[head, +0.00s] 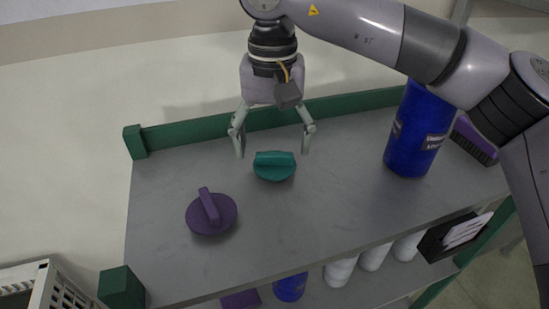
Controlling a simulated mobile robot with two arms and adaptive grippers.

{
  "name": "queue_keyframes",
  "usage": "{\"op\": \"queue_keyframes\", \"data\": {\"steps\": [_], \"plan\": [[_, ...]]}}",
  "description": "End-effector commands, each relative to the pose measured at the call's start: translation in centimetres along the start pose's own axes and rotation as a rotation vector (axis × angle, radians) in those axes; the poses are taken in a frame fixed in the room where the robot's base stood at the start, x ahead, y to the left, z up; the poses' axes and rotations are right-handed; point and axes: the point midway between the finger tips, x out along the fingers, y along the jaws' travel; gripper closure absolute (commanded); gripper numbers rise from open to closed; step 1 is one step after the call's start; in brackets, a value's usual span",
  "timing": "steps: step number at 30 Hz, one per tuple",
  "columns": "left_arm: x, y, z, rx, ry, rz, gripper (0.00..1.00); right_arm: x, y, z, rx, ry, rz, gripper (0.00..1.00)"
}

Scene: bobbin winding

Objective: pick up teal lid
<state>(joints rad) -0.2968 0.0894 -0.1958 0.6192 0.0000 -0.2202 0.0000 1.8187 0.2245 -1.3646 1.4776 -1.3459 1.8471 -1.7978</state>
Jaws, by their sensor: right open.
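The teal lid (274,170) lies on the grey top of a shelf unit (310,225), with its raised bar handle facing up. My right gripper (272,155) points down above the lid. It is open and empty, with one finger to each side of the lid and a visible gap on both sides. Whether the fingertips are level with the handle cannot be told from this view. My left gripper is not in view.
A purple lid (211,214) lies to the left, nearer the front edge. A blue canister (417,132) and a purple brush (474,141) stand at the right. A green rail (185,134) runs along the back. A pale crate (45,287) is at lower left.

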Motion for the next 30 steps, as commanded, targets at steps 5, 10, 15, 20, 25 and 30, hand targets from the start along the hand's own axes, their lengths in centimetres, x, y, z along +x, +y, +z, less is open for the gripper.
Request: {"op": "queue_keyframes", "data": {"steps": [5, 10, 15, 20, 25, 30], "plan": [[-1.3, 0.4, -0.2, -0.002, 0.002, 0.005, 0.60, 2.4, 0.3, 0.1, 0.001, -0.002, 0.001, 0.23], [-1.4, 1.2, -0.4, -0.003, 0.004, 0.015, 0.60, 3.2, 0.3, 0.1, 0.000, 0.000, 0.000, 0.23], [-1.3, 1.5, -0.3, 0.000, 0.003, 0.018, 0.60, 3.2, 0.3, 0.1, 0.001, 0.000, 0.000, 0.25], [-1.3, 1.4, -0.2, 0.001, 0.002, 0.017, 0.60, 3.1, 0.3, 0.1, 0.001, 0.000, 0.000, 0.35], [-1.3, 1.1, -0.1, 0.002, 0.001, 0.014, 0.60, 3.1, 0.3, 0.1, 0.001, 0.000, 0.000, 0.47], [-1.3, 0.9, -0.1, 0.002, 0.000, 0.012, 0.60, 3.1, 0.3, 0.1, 0.001, 0.000, 0.000, 0.53]]}}
